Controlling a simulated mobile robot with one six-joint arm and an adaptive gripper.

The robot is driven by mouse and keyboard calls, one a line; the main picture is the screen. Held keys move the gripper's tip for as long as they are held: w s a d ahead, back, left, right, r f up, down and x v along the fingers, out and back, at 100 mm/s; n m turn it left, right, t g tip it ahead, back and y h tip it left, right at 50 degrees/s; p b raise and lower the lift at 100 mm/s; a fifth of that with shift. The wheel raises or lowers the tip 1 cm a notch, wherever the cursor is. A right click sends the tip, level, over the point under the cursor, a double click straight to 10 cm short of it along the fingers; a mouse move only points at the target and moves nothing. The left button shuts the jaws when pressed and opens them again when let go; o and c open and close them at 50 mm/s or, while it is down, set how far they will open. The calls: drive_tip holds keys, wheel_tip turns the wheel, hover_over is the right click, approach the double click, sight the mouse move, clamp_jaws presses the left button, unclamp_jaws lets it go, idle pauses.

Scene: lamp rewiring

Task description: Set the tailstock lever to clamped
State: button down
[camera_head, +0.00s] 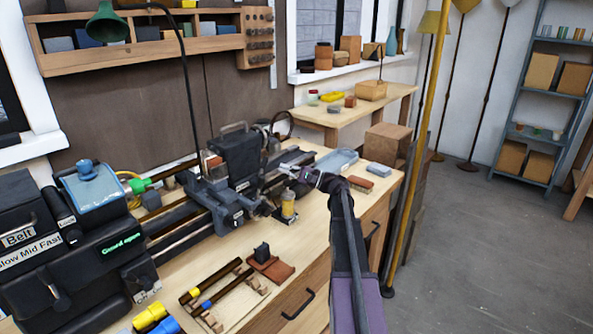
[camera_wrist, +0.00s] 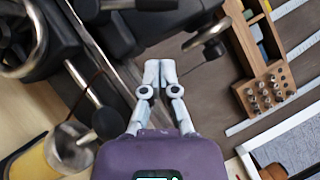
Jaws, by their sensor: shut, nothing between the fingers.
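The lathe's tailstock end (camera_head: 268,150) lies at the far right of the dark bed in the head view, partly behind other dark parts. My gripper (camera_head: 290,168) reaches over this end from the right; it also shows in the wrist view (camera_wrist: 160,72), fingertips together and empty. In the wrist view a rod with a dark round knob (camera_wrist: 105,122) lies left of my fingers. A smaller dark knob on a thin arm (camera_wrist: 214,49) lies to their right, apart from them. I cannot tell which is the tailstock lever, or its setting.
A yellow-banded container (camera_head: 288,206) stands on the bench below my gripper. The headstock (camera_head: 70,250) with its belt labels fills the lower left. A grey tray (camera_head: 336,161) lies right of the lathe. A brass-coloured pole (camera_head: 420,140) rises at the bench's right end.

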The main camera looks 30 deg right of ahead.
sight(262, 170)
drive_tip(key=a+r+p, duration=0.1)
drive_tip(key=a, duration=0.1)
drive_tip(key=a+r, duration=0.1)
drive_tip(key=shift+a+r+p, duration=0.1)
drive_tip(key=shift+a+p, duration=0.3)
drive_tip(key=shift+a, duration=0.2)
